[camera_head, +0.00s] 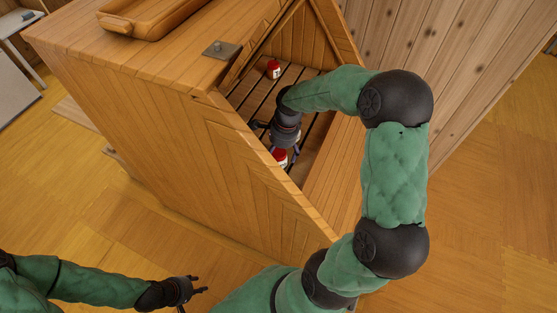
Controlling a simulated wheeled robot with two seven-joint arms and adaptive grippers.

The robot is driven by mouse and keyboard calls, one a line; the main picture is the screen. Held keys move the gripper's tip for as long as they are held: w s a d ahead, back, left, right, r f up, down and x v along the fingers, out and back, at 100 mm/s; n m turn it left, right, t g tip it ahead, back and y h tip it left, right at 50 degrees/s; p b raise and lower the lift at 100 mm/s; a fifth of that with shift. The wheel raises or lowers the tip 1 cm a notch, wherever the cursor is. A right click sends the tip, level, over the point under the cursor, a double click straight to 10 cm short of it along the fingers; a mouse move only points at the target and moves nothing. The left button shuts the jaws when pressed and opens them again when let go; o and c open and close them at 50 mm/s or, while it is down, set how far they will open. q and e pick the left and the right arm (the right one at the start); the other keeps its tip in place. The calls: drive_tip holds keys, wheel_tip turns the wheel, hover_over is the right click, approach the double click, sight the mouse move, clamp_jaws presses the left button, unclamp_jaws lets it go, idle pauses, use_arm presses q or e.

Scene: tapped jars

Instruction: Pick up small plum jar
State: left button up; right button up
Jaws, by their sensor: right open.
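A small red jar with a pale label (274,69) stands on the slatted floor inside a wooden cabinet, towards its back. A second red and white jar (281,157) shows partly, nearer the cabinet's front wall and just beneath my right gripper (284,148). I cannot tell by sight which is the plum jar. My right gripper is open and reaches down into the cabinet, its fingers close to the second jar; contact is not clear. My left gripper (196,287) is open and empty, low at the left, outside the cabinet.
The wooden cabinet (200,130) has an open top hatch, and its walls closely surround my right forearm. A wooden tray (150,17) and a metal plate (221,49) sit on its top. The floor (470,220) at the right is clear.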

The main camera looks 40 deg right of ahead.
wheel_tip(320, 180, down, 3)
drive_tip(key=shift+w+a+r+b, duration=0.1)
drive_tip(key=shift+a+b, duration=0.05)
drive_tip(key=shift+b, duration=0.3)
drive_tip(key=c, duration=1.4)
